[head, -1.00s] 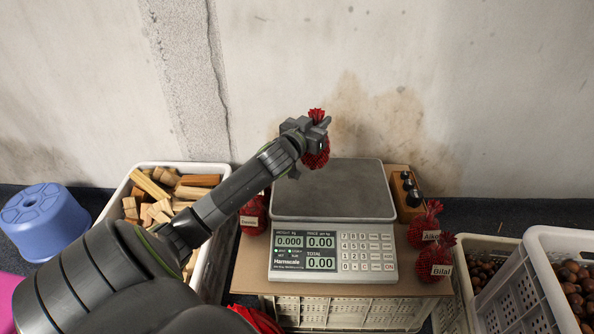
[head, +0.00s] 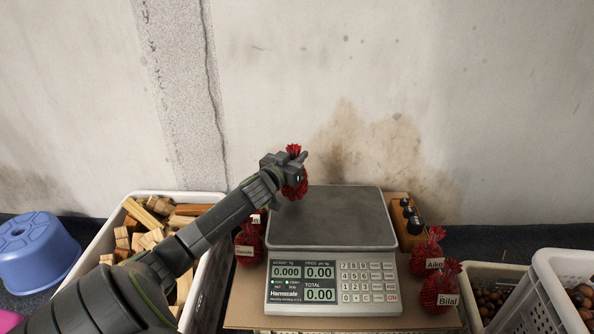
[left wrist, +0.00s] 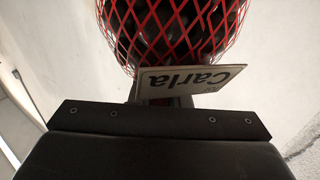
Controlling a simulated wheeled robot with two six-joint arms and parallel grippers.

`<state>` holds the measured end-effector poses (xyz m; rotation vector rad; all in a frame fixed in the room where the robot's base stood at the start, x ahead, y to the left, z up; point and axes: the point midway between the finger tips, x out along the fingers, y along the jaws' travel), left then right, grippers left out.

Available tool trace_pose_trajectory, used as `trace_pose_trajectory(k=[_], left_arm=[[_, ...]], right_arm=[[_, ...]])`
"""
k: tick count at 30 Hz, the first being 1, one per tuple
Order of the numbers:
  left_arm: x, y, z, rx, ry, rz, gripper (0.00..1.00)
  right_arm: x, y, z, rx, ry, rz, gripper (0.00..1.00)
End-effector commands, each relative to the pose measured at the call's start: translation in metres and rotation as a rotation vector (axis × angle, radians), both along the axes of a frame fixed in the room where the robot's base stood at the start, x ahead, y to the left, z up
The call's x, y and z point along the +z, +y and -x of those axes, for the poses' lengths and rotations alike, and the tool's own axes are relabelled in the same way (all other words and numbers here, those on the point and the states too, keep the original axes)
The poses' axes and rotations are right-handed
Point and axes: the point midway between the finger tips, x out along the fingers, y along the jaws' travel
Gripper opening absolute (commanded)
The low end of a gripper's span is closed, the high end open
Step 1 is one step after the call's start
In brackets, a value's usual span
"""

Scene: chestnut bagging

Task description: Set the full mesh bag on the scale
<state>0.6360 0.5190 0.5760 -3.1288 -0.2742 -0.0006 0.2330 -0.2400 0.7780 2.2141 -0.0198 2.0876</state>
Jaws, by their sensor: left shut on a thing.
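My left gripper (head: 290,165) is shut on a red mesh bag (head: 294,188), above the back left part of the scale's plate. In the left wrist view the bag (left wrist: 170,35) is filled with dark chestnuts and has a tag (left wrist: 190,80) reading "Carla", upside down in that picture. The scale (head: 335,284) has a bare grey plate (head: 335,225), and its weight display reads 0.000. From the head view I cannot tell the exact gap between the bag and the plate. My right gripper is not in view.
Tagged red bags stand left of the scale (head: 248,245) and right of it, Aiko (head: 427,252) and Bilal (head: 438,285). A wooden block with black weights (head: 406,215) stands right of the plate. Crates of wood (head: 212,275) and chestnuts (head: 478,268) flank the scale.

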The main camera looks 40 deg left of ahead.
Motion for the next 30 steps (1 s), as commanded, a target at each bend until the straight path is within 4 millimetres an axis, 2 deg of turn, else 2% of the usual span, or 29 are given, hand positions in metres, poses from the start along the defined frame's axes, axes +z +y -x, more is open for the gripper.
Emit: trace_pose_trajectory(k=[1, 4, 14, 15, 20, 30], left_arm=[[-0.015, 0.0, 0.0, 0.0, 0.001, 0.002, 0.0], [-0.027, -0.001, 0.0, 0.0, 0.0, 0.002, 0.0], [-0.028, 0.0, 0.0, 0.0, 0.0, 0.0, 0.0], [-0.029, 0.0, 0.0, 0.0, 0.001, 0.001, 0.18], [-0.028, 0.0, 0.0, 0.001, 0.001, 0.001, 0.38], [-0.025, 0.0, 0.0, 0.0, 0.001, 0.001, 0.38]], right_arm=[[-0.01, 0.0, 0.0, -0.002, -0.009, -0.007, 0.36], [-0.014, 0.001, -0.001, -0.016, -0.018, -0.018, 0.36], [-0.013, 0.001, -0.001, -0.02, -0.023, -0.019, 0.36], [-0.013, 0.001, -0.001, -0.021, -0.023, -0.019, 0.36], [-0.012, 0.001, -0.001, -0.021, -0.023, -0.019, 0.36], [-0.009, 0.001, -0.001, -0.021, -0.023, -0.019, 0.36]])
